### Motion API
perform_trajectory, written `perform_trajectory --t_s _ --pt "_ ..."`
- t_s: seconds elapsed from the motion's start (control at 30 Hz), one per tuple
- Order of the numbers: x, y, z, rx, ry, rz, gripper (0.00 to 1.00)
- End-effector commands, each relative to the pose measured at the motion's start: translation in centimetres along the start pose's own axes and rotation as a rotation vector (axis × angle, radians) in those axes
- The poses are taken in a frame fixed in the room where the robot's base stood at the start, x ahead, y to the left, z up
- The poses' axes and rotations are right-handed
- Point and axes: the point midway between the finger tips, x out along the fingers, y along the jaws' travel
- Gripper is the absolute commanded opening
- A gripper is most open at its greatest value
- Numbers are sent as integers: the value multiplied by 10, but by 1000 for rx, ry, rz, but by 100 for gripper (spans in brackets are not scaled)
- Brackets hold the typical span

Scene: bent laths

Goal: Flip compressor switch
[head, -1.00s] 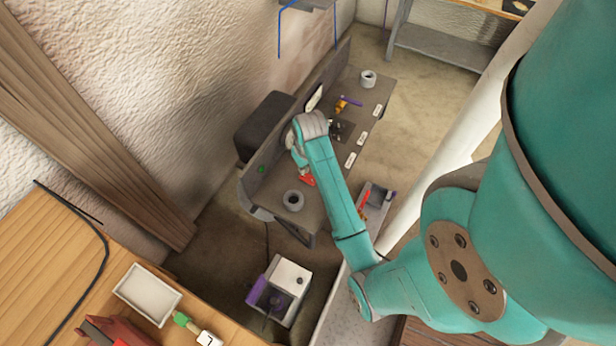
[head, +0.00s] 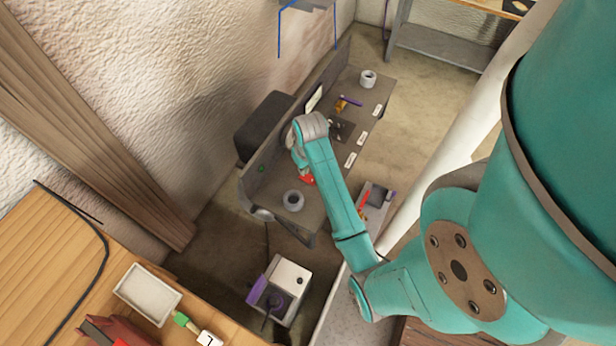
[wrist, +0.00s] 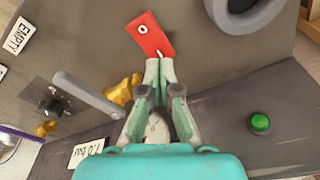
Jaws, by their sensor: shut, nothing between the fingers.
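My gripper (wrist: 160,66) is shut and empty. Its fingertips are at the lower edge of a red tag-like piece (wrist: 150,36) with a white ring mark; I cannot tell whether they touch. The red piece also shows in the head view (head: 307,180), partly behind my arm. A green button (wrist: 260,122) is on the grey panel to the right. No part is clearly labelled as the compressor switch.
The grey bench (head: 318,215) stands along the wall. A grey ring (wrist: 245,12) lies near the red piece. A yellow piece (wrist: 122,90) is partly behind my fingers. White labels (wrist: 18,36) lie on the bench. A white-grey box unit (head: 291,272) stands on the floor nearby.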

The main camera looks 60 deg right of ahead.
Motion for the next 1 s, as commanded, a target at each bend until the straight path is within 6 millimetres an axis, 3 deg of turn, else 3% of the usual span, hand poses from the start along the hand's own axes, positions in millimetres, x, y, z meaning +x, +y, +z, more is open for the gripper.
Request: perform_trajectory --t_s 1.0 --pt "6 0 1 0 0 0 0"
